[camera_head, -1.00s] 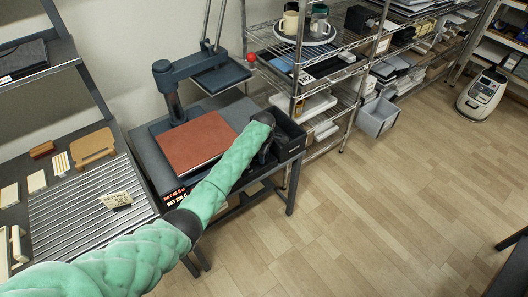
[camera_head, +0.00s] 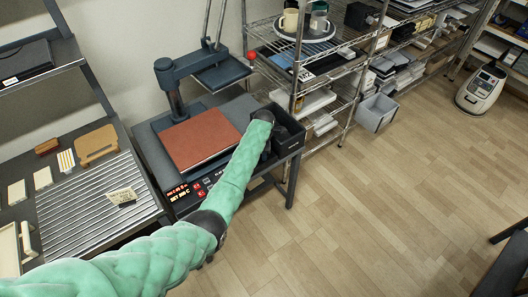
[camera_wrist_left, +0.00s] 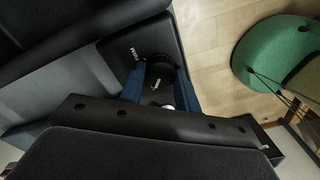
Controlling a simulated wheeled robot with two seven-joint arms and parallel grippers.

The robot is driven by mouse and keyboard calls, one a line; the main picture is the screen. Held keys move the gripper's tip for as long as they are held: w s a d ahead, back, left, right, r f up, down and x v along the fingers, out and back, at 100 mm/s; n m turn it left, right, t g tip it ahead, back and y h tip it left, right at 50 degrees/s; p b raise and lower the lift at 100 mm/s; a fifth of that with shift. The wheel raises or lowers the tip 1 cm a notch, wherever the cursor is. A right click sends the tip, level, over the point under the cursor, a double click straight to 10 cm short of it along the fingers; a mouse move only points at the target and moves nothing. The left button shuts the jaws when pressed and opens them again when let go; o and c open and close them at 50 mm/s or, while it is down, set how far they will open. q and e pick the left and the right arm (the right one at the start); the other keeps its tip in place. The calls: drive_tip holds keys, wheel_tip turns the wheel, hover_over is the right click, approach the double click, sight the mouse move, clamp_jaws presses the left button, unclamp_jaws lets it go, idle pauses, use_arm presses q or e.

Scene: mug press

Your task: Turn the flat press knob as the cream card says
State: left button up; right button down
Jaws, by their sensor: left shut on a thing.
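The flat press (camera_head: 165,75) has a brown-red platen (camera_head: 200,142) and a front panel with lit red displays (camera_head: 178,193). My left gripper (camera_wrist_left: 160,90) is at the press's front right side, mostly hidden behind my green-sleeved arm in the head view. In the left wrist view its blue fingers are shut on a dark round knob (camera_wrist_left: 157,72) with a small white mark. My right gripper is not in view.
A black bin (camera_head: 287,140) is close beside my left wrist at the press table's right. A wire rack (camera_head: 345,95) with a tray of mugs (camera_head: 303,28) stands behind it.

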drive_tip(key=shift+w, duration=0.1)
use_arm(q)
drive_tip(key=o, duration=1)
drive_tip(key=shift+r+b, duration=0.3)
drive_tip(key=shift+r, duration=0.25)
wheel_tip(320, 180, up, 6)
drive_tip(key=shift+d+f+b, duration=0.1)
drive_tip(key=shift+b, duration=0.95)
drive_tip(key=shift+r, duration=0.45)
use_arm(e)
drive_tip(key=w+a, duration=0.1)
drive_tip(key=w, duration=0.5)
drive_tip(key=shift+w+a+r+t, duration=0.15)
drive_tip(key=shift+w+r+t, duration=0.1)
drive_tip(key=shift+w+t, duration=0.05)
